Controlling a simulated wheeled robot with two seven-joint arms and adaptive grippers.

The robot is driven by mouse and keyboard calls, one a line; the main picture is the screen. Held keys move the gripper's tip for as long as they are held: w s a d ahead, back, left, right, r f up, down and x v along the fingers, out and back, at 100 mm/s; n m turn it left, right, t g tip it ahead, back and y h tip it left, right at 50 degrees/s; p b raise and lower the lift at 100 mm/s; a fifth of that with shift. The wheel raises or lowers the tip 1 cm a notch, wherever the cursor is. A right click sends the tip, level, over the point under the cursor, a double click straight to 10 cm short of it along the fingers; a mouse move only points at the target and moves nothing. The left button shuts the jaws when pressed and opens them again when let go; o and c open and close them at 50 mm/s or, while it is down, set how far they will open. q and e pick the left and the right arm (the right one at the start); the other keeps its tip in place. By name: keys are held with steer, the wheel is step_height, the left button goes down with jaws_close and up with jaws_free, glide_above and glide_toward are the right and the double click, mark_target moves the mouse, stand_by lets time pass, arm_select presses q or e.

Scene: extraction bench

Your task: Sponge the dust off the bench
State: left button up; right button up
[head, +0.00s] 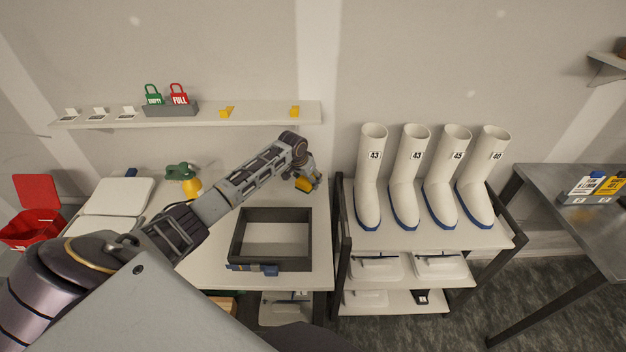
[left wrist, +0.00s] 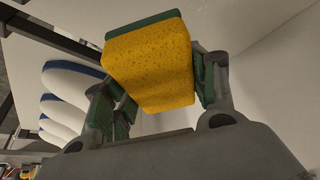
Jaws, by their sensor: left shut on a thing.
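A yellow sponge (left wrist: 150,65) with a dark green back is held between the fingers of my left gripper (left wrist: 155,100). In the head view the sponge (head: 305,185) is at the right end of the white bench (head: 315,240), and my left gripper (head: 303,175) is above it. I cannot tell whether the sponge touches the bench top. No dust can be made out on the bench. My right gripper is not in view.
A dark open frame or tray (head: 236,235) sits on the bench. A yellow and green object (head: 190,184) and pale lids (head: 118,197) lie left. A rack with white boots (head: 410,175) stands close to the right. A wall shelf (head: 260,112) runs above.

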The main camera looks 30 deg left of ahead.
arm_select(q)
steer(key=shift+w+f, duration=0.1)
steer(key=shift+w+a+n+y, duration=0.2)
steer(key=shift+a+n+y, duration=0.15)
steer(key=shift+n, duration=0.35)
steer(key=shift+n, duration=0.5)
steer(key=shift+f, duration=0.1)
